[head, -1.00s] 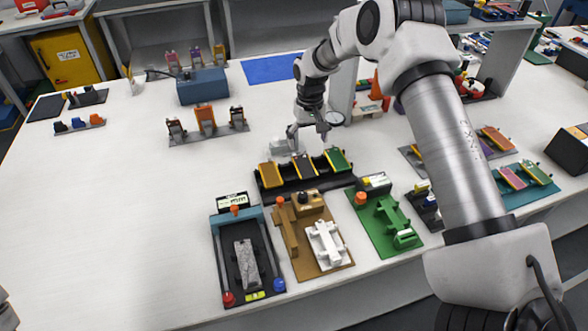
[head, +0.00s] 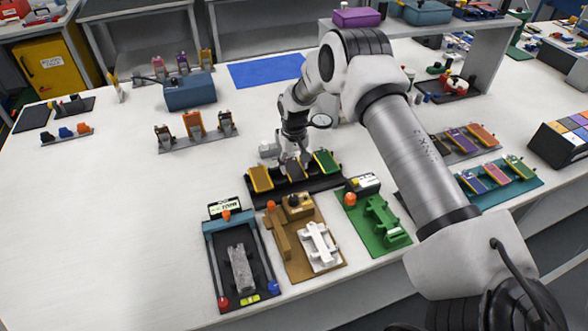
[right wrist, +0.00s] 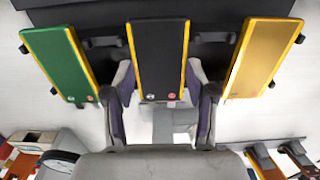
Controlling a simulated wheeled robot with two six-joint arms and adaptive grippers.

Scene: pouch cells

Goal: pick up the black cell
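The black cell (right wrist: 160,60) has yellow side edges and lies in the middle slot of a black rack (right wrist: 215,22), between a green cell (right wrist: 60,62) and a yellow cell (right wrist: 262,58). In the head view, the black cell (head: 296,173) is partly hidden by my right gripper (head: 290,163), which is down over its far end. In the right wrist view, the fingers of my right gripper (right wrist: 160,85) stand on both sides of the black cell's near end, with narrow gaps seeming to show. My left gripper is out of view.
A grey station (head: 240,265), a tan station (head: 305,240) and a green station (head: 378,222) stand in front of the rack. A blue box (head: 190,91) and a holder with orange and brown pieces (head: 197,128) stand behind left.

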